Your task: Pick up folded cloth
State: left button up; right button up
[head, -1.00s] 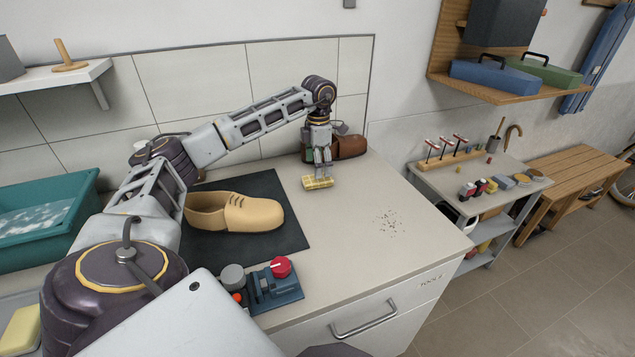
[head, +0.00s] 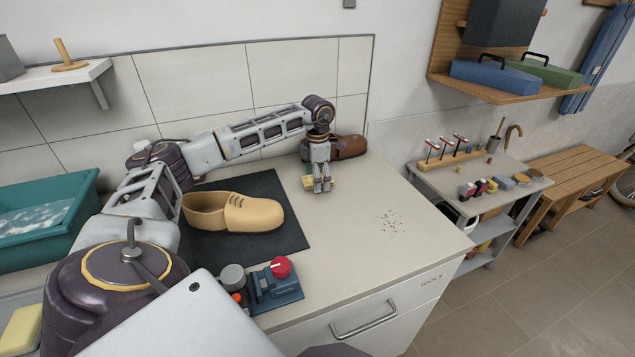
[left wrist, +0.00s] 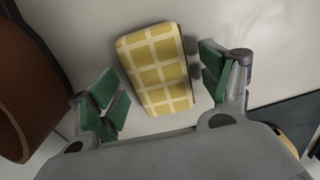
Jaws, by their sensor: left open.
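The folded cloth (head: 307,183) is a small yellow checked pad lying on the grey counter, mostly hidden behind my gripper in the head view. My left gripper (head: 323,187) points down at it from above. The fingers are open, with a gap visible on the left side. My right gripper is in neither view.
A brown shoe (head: 349,147) stands behind the gripper and shows at the left of the wrist view (left wrist: 25,90). A tan shoe (head: 235,212) lies on a dark mat (head: 285,235). A blue device with a red knob (head: 275,285) sits in front.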

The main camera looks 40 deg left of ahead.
pick_arm(q)
jog(key=shift+c, duration=0.6)
jog(key=c, duration=0.9)
jog(key=shift+r, duration=0.1)
jog(key=shift+c, duration=0.3)
jog(key=shift+r, duration=0.5)
notch_tip(320, 180, up, 8)
jog(key=shift+f, duration=0.2)
jog(key=shift+r, duration=0.65)
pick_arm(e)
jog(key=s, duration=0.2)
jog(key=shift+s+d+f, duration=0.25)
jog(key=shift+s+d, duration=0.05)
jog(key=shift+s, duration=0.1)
